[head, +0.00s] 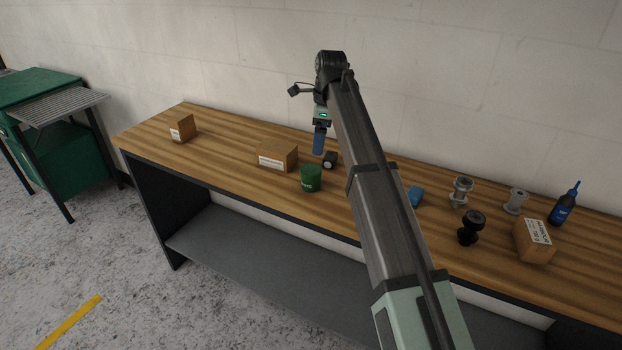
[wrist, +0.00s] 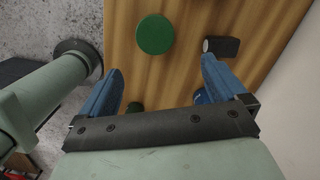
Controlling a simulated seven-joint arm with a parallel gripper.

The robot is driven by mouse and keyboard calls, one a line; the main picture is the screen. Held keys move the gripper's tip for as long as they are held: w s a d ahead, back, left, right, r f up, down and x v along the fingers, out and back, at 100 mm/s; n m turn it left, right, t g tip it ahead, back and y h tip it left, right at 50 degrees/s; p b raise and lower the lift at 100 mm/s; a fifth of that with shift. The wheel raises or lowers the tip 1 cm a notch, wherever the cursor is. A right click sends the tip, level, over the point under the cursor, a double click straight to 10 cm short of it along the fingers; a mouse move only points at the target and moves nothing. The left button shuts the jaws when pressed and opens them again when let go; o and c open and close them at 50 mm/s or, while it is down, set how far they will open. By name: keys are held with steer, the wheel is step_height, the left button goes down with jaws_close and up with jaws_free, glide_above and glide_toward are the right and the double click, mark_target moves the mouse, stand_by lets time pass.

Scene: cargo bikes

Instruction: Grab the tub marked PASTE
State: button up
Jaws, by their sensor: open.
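A dark green tub (head: 311,179) with a pale, too small to read marking stands upright on the wooden bench, near its front edge. In the wrist view I see its round green lid (wrist: 155,34) from above, beyond my fingertips. My gripper (head: 319,148) is above the bench, behind and a little above the tub in the head view. Its blue fingers are spread and empty in the wrist view (wrist: 162,66), with bare wood between the tips. The tub is apart from both fingers.
A black cylinder (head: 330,159) with a pale end lies close right of the tub; it also shows in the wrist view (wrist: 222,46). A cardboard box (head: 277,154) sits behind left. Metal parts, a blue bottle (head: 563,208) and another box (head: 534,241) stand right.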

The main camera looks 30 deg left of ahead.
mark_target(312, 169)
steer(key=f, duration=0.4)
steer(key=s+a+f, duration=0.1)
steer(key=f, duration=0.4)
steer(key=a+f, duration=0.1)
steer(key=f, duration=0.4)
steer(key=shift+s+a, duration=0.1)
steer(key=shift+s, duration=0.05)
steer(key=c, duration=1.2)
